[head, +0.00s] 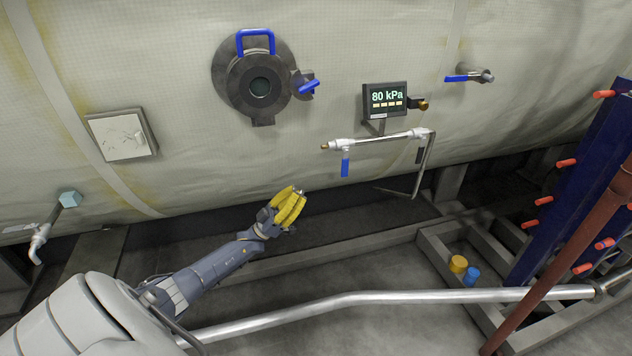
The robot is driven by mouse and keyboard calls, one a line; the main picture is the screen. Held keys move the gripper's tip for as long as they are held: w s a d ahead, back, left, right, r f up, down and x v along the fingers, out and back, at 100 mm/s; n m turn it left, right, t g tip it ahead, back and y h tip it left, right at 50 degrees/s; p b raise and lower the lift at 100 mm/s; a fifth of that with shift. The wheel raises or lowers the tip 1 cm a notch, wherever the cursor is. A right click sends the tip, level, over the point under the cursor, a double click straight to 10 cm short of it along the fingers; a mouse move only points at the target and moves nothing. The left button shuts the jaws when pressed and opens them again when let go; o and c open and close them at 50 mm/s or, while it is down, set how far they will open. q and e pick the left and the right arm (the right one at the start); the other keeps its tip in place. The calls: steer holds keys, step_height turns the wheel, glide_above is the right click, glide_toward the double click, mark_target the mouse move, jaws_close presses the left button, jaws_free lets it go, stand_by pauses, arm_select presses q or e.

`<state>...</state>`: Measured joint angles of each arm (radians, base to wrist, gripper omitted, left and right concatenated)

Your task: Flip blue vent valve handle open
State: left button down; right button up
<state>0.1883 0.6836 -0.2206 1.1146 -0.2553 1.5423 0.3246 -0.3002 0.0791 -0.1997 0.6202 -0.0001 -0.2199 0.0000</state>
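A blue valve handle (345,163) hangs straight down from a white valve body (341,145) near the left end of a short horizontal pipe, across the pipe's line. Other blue levers show: one beside the round hatch (309,87) and one on a stub pipe at upper right (456,78). I cannot tell for sure which is the vent valve. My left gripper (298,196), with yellow fingers, is below and left of the hanging handle, apart from it and touching nothing I can see. Whether its fingers are parted is unclear. My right gripper is out of view.
A pressure display (386,97) reading 80 kPa stands above the short pipe. A round hatch (260,86) with a blue grip is on the chamber wall. A long silver pipe (400,298) crosses the foreground. A blue rack (570,180) with red pegs stands right.

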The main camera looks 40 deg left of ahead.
mark_target(345, 162)
arm_select(q)
steer(key=w+d+f+x, duration=0.1)
steer(key=f+x, duration=0.1)
steer(key=x, duration=1)
steer(key=shift+w+d, duration=0.2)
steer(key=shift+w, duration=0.2)
steer(key=shift+r, duration=0.1)
steer(key=shift+a, duration=0.1)
